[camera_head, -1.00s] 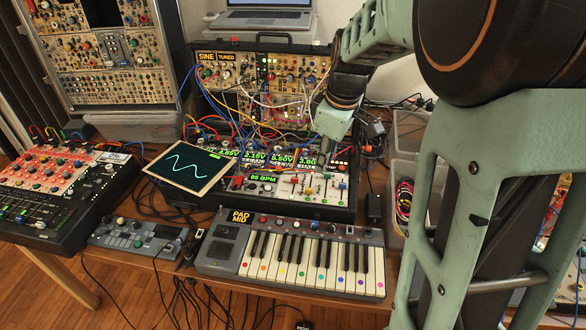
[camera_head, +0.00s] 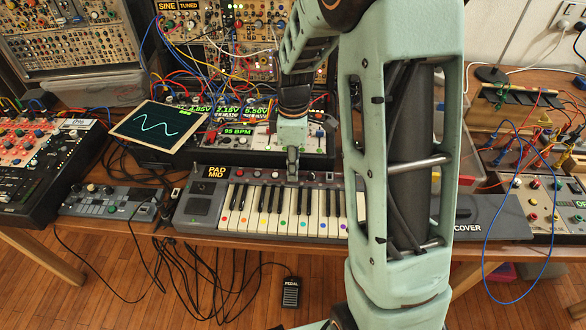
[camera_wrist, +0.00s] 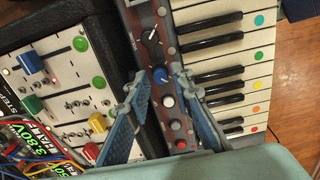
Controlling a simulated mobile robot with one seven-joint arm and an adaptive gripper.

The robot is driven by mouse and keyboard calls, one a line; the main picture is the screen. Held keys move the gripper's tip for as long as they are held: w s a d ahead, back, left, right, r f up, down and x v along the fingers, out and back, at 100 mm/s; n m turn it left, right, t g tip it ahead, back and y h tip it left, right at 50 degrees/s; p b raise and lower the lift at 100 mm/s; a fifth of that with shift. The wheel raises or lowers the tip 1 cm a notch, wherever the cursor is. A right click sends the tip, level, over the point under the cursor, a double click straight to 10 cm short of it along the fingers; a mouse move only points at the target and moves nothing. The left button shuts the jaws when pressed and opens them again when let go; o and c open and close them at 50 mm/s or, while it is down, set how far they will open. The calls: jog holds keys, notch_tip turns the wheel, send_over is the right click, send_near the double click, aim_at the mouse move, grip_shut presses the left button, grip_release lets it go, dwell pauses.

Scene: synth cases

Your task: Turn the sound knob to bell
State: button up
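The keyboard (camera_head: 200,208) has a small display (camera_head: 216,172) reading "PAD MID". I cannot read labels, so I cannot tell which is the sound knob. My gripper (camera_head: 292,176) is above the strip, pointing down. In the wrist view its fingers (camera_wrist: 158,80) are apart, on either side of the strip near the blue and white knobs, and hold nothing.
Slider modules (camera_wrist: 75,80) with cables lie behind the keyboard. A tilted scope screen (camera_head: 157,127) and a small grey device (camera_head: 112,202) are to the left. A pedal (camera_head: 291,292) is on the floor.

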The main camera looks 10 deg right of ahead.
jog(key=shift+f, duration=0.35)
jog(key=shift+c, duration=0.6)
grip_shut()
